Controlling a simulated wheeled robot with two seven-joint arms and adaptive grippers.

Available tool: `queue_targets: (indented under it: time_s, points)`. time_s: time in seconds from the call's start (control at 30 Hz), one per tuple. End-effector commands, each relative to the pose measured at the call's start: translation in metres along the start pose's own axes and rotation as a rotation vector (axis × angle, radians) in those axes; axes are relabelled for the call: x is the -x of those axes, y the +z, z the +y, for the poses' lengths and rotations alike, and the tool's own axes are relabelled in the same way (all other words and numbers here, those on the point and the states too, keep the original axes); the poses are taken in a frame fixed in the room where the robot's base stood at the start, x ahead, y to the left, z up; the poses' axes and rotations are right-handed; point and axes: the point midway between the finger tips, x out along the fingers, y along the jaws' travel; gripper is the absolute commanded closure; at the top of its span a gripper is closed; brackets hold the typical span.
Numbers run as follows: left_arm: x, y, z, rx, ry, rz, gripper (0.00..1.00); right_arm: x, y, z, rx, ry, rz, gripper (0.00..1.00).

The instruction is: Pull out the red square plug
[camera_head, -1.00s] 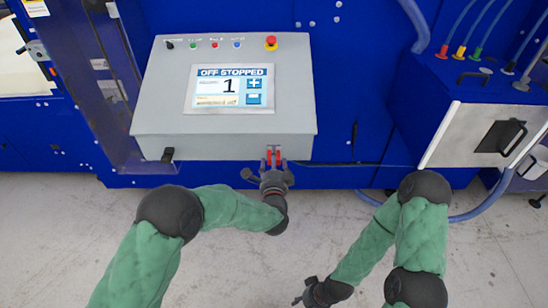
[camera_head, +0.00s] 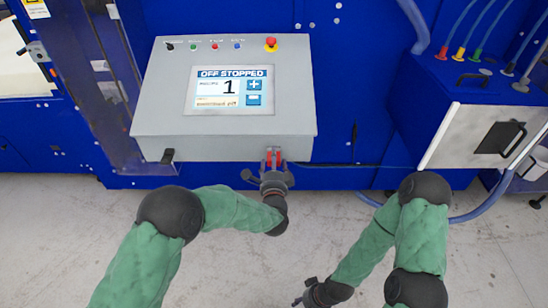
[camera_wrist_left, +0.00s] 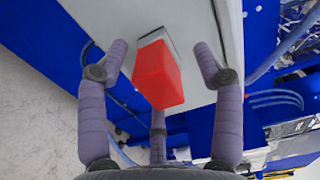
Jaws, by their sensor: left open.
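The red square plug (camera_wrist_left: 160,78) sits in a dark socket on the underside of the grey control box (camera_wrist_left: 110,18). In the head view the plug (camera_head: 273,157) shows as red at the box's lower front edge. My left gripper (camera_head: 273,168) is just below it. In the left wrist view my left gripper (camera_wrist_left: 160,60) is open, with one finger on each side of the plug and a gap to both. A third finger is partly hidden behind the plug. My right gripper (camera_head: 309,291) hangs low over the floor, apart from the plug, too small to judge its fingers.
The box carries a screen (camera_head: 229,89) reading "OFF STOPPED" and a red knob (camera_head: 271,43). A blue machine (camera_head: 350,80) stands behind. A blue cabinet with a white door (camera_head: 470,135) juts out at the right. The floor (camera_head: 60,220) in front is largely clear.

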Motion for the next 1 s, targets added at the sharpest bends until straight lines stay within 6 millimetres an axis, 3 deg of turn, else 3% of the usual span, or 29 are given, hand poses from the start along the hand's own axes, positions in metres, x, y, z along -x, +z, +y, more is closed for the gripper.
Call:
queue_targets:
  time_s: [0.47,0.57,0.7,0.73,0.83,0.87,0.97,1.0]
  points:
    - [0.0,0.0,-0.0001,0.0,0.0,0.0,0.33,0.0013,0.0001,-0.0005,0.0,0.0,0.0,0.59]
    - [0.0,0.0,-0.0001,0.0,0.0,0.0,0.56,0.0013,0.0001,-0.0005,0.0,0.0,0.0,0.59]
    - [0.0,0.0,-0.0002,0.0,0.0,0.0,0.95,0.0013,0.0001,-0.0005,0.0,0.0,0.0,0.59]
    - [0.0,0.0,-0.0002,0.0,0.0,0.0,1.0,0.0013,0.0001,-0.0005,0.0,0.0,0.0,0.59]
    - [-0.0001,0.0,-0.0003,0.0,0.0,0.0,1.0,0.0013,0.0001,-0.0005,0.0,0.0,0.0,0.59]
    - [-0.0001,0.0,-0.0004,0.0,0.0,0.0,0.48,0.0013,0.0001,-0.0005,0.0,0.0,0.0,0.59]
    - [-0.0001,0.0,-0.0004,0.0,0.0,0.0,0.22,0.0013,0.0001,-0.0005,0.0,0.0,0.0,0.59]
    - [-0.0001,0.0,-0.0004,0.0,0.0,0.0,0.22,0.0013,0.0001,-0.0005,0.0,0.0,0.0,0.59]
